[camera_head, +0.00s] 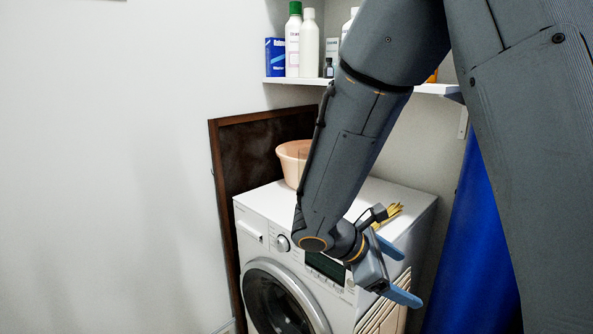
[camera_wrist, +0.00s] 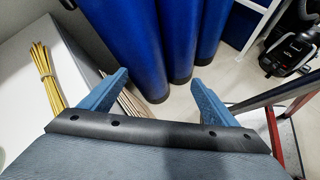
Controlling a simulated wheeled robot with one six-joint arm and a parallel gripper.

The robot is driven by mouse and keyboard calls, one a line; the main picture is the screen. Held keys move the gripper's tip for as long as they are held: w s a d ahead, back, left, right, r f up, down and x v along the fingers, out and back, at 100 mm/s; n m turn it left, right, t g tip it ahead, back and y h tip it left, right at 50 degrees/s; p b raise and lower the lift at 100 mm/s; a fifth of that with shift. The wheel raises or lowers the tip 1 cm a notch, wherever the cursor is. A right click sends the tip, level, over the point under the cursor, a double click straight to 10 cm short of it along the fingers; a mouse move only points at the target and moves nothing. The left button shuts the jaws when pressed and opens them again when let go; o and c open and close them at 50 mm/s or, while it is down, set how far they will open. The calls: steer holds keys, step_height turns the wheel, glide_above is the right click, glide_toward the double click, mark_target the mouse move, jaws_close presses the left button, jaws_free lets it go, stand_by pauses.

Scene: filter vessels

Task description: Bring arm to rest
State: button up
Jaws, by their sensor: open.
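My gripper (camera_head: 398,273) is open, its two blue fingers spread with nothing between them. In the head view it hangs at the front right of the washing machine (camera_head: 253,233), beside the control panel. In the wrist view the gripper (camera_wrist: 160,88) points toward blue cylinders (camera_wrist: 131,45) standing on the floor, with a gap to them. My arm reaches down from the upper right of the head view and hides part of the machine's top and the shelf.
A pinkish tub (camera_head: 291,162) and a yellow stick bundle (camera_head: 393,212) are on the washing machine. A shelf (camera_head: 300,81) above holds bottles and a blue box (camera_head: 275,57). The wrist view shows a black appliance (camera_wrist: 290,52) at right. Open wall lies left in the head view.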

steer(key=s+a+f+m+g+y, duration=0.2)
steer(key=s+m+y, duration=0.8)
steer(key=m, duration=0.6)
steer(key=shift+s+a+f+m, duration=0.4)
steer(key=shift+s+a, duration=0.1)
steer(key=shift+s, duration=0.3)
